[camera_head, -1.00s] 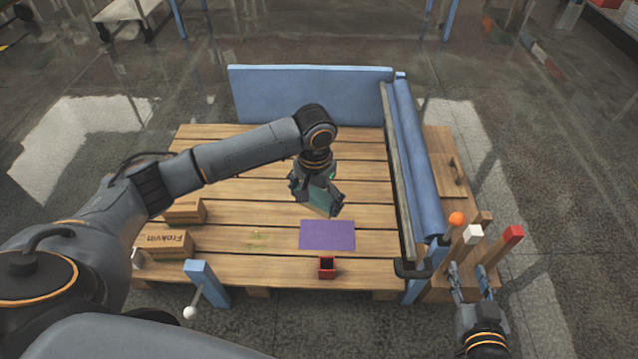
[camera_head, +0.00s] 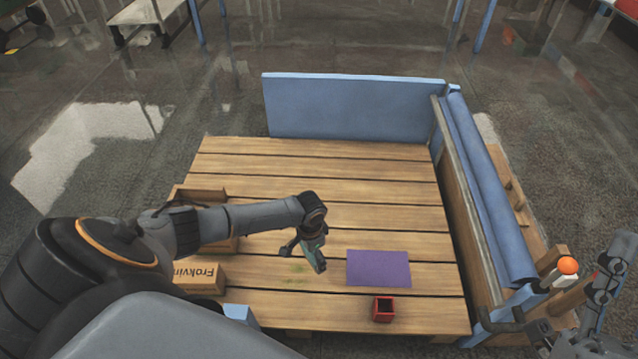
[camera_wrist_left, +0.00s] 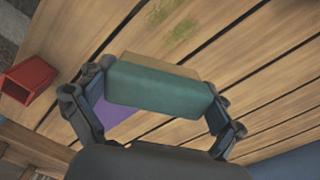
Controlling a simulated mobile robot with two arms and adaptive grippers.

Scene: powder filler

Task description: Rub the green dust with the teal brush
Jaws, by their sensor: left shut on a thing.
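My left gripper (camera_head: 309,247) is shut on the teal brush (camera_head: 317,258). In the left wrist view the brush (camera_wrist_left: 158,90) is a teal block with a tan layer along its far side, held between the two fingers. The green dust (camera_head: 295,275) is a faint patch on the wooden pallet, just left of the brush. In the left wrist view the dust (camera_wrist_left: 178,28) shows beyond the brush, apart from it. The brush appears to be above the boards; its exact height is unclear. My right gripper (camera_head: 607,275) is at the right edge, with its fingers apart and nothing visible between them.
A purple sheet (camera_head: 379,268) lies right of the brush, with a small red open box (camera_head: 383,309) in front of it. Cardboard boxes (camera_head: 200,278) stand at the left. Blue panels (camera_head: 350,106) border the back and right. The boards behind are clear.

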